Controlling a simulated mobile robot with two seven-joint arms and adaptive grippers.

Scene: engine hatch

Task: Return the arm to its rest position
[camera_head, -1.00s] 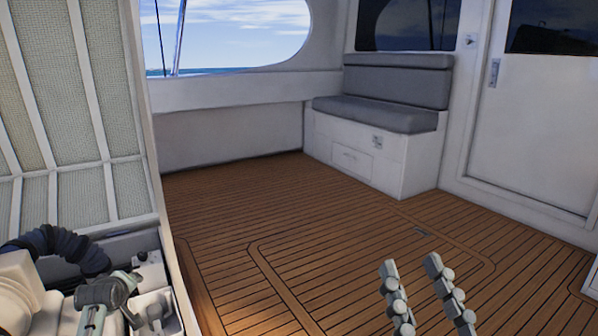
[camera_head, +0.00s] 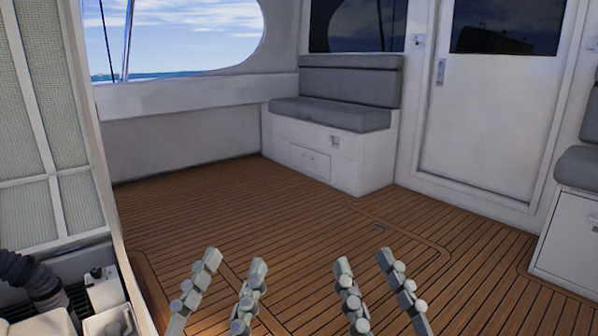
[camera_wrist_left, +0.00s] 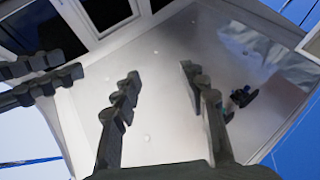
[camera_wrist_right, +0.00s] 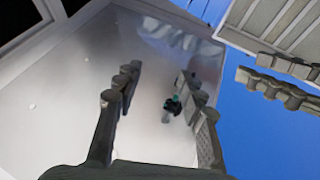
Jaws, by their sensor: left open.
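My left gripper (camera_head: 235,262) is in the lower middle of the head view, fingers up and spread, with nothing between them. My right gripper (camera_head: 364,262) is to its right at about the same height, also spread and empty. The left wrist view shows the left gripper (camera_wrist_left: 160,74) open, with the right gripper's fingers (camera_wrist_left: 40,82) at the left edge. The right wrist view shows the right gripper (camera_wrist_right: 158,70) open, with the left gripper's fingers (camera_wrist_right: 285,80) at the right edge. The arms behind the fingers are out of the head view.
The raised hatch panel (camera_head: 52,140) stands at the left, with a dark hose (camera_head: 28,280) and white engine parts (camera_head: 105,290) below it. Wooden deck (camera_head: 270,215) lies clear ahead. A grey-cushioned bench (camera_head: 330,115) and a white door (camera_head: 490,110) are at the back.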

